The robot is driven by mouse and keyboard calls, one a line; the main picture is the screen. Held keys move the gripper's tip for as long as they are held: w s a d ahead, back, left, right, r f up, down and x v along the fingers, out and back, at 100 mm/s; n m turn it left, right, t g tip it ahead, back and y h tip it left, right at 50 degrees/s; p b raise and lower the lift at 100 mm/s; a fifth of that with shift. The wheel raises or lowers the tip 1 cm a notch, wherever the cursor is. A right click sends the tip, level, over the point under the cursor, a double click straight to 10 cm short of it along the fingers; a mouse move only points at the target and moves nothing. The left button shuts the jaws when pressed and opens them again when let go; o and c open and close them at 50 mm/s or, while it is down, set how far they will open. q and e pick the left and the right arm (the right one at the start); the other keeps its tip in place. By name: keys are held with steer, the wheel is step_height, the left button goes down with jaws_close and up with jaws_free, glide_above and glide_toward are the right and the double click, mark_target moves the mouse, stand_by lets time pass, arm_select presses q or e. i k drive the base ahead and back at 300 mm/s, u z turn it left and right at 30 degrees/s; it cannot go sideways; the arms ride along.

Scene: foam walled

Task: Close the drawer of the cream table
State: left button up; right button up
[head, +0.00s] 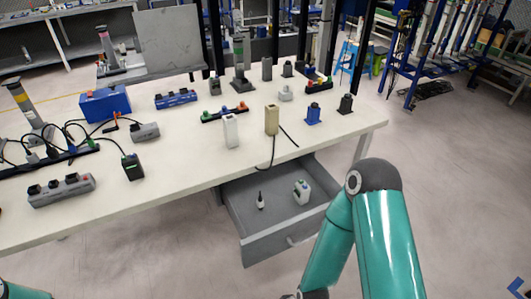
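The cream table (195,168) runs across the middle of the head view. Its grey drawer (262,238) is pulled out below the near edge toward me, at the right half of the table. A small dark bottle with a white base (261,202) and a white and grey container (302,191) stand inside the drawer. The drawer front carries a light handle (298,239) near its right side. My teal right arm reaches down beside the drawer's right side; its gripper is out of view below the frame. My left gripper is not in view; only a bit of teal arm shows bottom left.
The tabletop holds power strips (62,190), a blue box (105,103), a beige block (272,120) with a cable hanging over the front edge, and several small devices. Open grey floor (150,265) lies in front. A blue stool (350,55) stands behind.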

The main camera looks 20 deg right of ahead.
mark_target(282, 224)
steer(key=z, duration=1.15)
steer(key=k, duration=1.1)
steer(key=u, duration=0.55)
steer(key=i, duration=1.55)
steer(key=z, duration=0.45)
